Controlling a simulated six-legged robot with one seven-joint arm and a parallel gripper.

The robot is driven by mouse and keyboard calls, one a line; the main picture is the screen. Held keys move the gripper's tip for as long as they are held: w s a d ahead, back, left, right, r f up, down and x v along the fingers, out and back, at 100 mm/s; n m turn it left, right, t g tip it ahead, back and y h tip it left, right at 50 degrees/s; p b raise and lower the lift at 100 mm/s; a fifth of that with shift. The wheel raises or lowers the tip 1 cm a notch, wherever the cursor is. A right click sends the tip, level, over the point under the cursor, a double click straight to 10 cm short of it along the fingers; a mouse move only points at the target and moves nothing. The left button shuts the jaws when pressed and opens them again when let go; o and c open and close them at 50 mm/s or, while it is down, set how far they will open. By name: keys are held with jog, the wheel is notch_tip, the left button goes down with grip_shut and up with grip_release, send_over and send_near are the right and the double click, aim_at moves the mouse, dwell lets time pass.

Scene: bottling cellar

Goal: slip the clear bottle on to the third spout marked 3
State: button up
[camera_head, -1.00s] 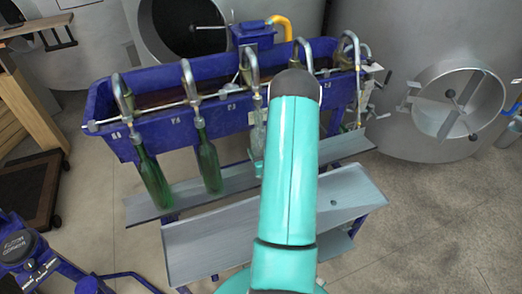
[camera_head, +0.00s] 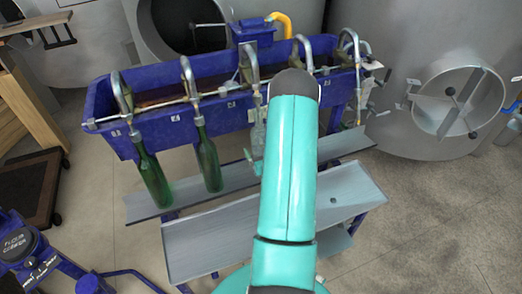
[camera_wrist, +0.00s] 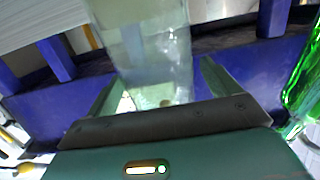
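The clear bottle (camera_head: 258,138) is upright below the third spout (camera_head: 250,68) from the left, its top meeting the spout's lower end. My arm hides its right side and lower part. In the wrist view the clear bottle (camera_wrist: 155,50) stands between my two fingers, with a visible gap to the right-hand finger. My gripper (camera_head: 253,163) is mostly hidden in the head view; a teal finger part juts out left of the bottle. In the wrist view my gripper (camera_wrist: 160,85) has its fingers spread around the bottle. The spout's number is hard to read.
Green bottles hang at the first spout (camera_head: 152,178) and second spout (camera_head: 208,162), left of my gripper. A blue trough (camera_head: 165,127) carries the spouts. A grey shelf (camera_head: 235,180) runs below, with a lower grey tray (camera_head: 215,238) in front. More spouts stand to the right.

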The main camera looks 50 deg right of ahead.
jog(key=shift+s+f, duration=0.1)
jog(key=v, duration=1.3)
jog(key=shift+s+a, duration=0.2)
jog(key=shift+s, duration=0.1)
